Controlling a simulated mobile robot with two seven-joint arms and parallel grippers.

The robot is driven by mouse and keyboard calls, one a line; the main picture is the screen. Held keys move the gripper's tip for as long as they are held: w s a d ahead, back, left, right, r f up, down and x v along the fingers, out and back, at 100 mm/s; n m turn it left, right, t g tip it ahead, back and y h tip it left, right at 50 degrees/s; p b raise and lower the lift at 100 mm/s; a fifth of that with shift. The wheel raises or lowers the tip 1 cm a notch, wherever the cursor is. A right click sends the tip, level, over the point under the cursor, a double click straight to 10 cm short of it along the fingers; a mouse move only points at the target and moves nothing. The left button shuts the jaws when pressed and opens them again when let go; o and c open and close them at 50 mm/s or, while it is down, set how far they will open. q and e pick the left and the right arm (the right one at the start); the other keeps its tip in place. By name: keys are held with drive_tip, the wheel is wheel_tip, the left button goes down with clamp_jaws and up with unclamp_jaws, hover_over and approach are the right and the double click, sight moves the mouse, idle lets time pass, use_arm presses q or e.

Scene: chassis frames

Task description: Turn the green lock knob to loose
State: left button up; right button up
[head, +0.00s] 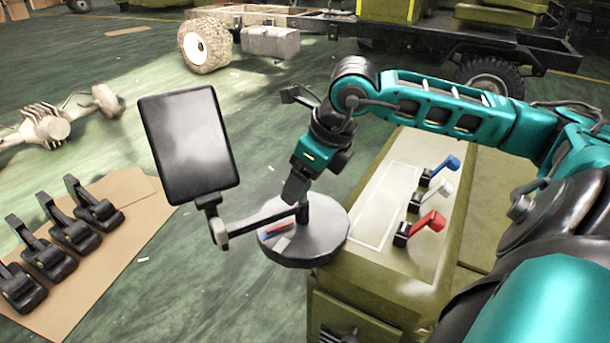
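I see no green lock knob; if it is on the tablet stand, my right gripper may hide it. The stand has a dark tablet (188,145) tilted on a jointed grey arm (255,220). That arm joins a short post on a round grey base (318,240). My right arm comes in from the right, and its gripper (294,192) points down close to the post and the inner end of the stand's arm. Its fingers are seen nearly edge-on, so I cannot tell whether they are open or touch anything. My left gripper is out of view.
An olive cabinet (385,285) stands under my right arm, with blue (447,165), white (440,188) and red (430,222) levers on top. Several black pedal-like parts (75,235) lie on cardboard at left. A truck chassis (300,22) stands behind; green floor between is open.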

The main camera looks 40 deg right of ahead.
drive_tip(key=c, duration=1.1)
drive_tip(key=shift+o, duration=0.2)
